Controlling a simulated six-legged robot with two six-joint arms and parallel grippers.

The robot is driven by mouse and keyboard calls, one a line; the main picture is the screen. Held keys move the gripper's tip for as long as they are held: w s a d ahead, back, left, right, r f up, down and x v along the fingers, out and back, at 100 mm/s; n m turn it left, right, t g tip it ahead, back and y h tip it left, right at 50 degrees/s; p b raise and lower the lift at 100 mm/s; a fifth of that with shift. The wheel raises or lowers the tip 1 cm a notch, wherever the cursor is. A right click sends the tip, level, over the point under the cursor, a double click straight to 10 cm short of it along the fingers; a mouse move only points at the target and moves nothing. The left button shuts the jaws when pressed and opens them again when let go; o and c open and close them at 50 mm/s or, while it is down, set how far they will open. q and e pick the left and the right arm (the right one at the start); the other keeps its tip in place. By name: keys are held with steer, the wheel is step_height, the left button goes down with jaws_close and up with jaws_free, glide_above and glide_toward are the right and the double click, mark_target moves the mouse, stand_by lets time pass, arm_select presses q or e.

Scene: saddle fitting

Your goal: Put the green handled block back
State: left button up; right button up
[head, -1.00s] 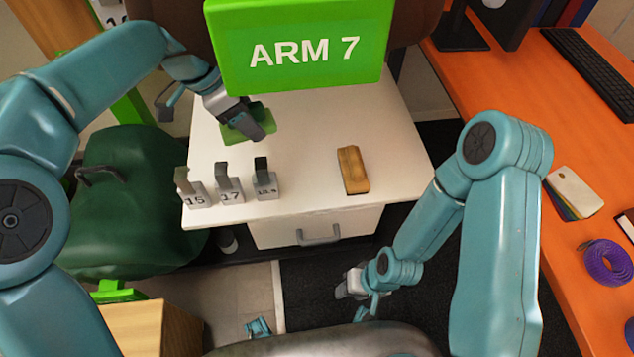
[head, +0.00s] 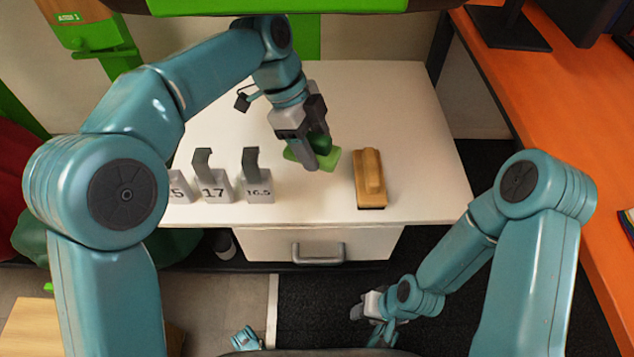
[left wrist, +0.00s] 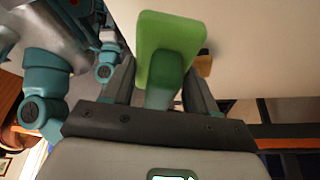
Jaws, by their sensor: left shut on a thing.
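The green handled block (head: 328,160) is held by my left gripper (head: 318,150) above the white cabinet top, between the numbered blocks and the brush. In the left wrist view the block's light green slab (left wrist: 168,50) faces outward, and its darker green handle (left wrist: 160,97) sits between the two fingers. The left gripper is shut on that handle. I cannot tell how high the block is above the surface. My right gripper (head: 375,312) hangs low in front of the cabinet, small and partly hidden; its jaw state is unclear.
The white cabinet top (head: 400,110) has free room behind and right. Grey hooked blocks marked 17 (head: 214,187) and 16.5 (head: 258,184) stand at front left, with another partly hidden. A wooden brush (head: 370,180) lies at the right. An orange desk (head: 560,110) stands further right.

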mark_target(322, 187)
arm_select(q)
step_height(322, 187, down, 9)
steer(key=b, duration=0.3)
steer(key=shift+f, duration=0.15)
steer(key=o, duration=1)
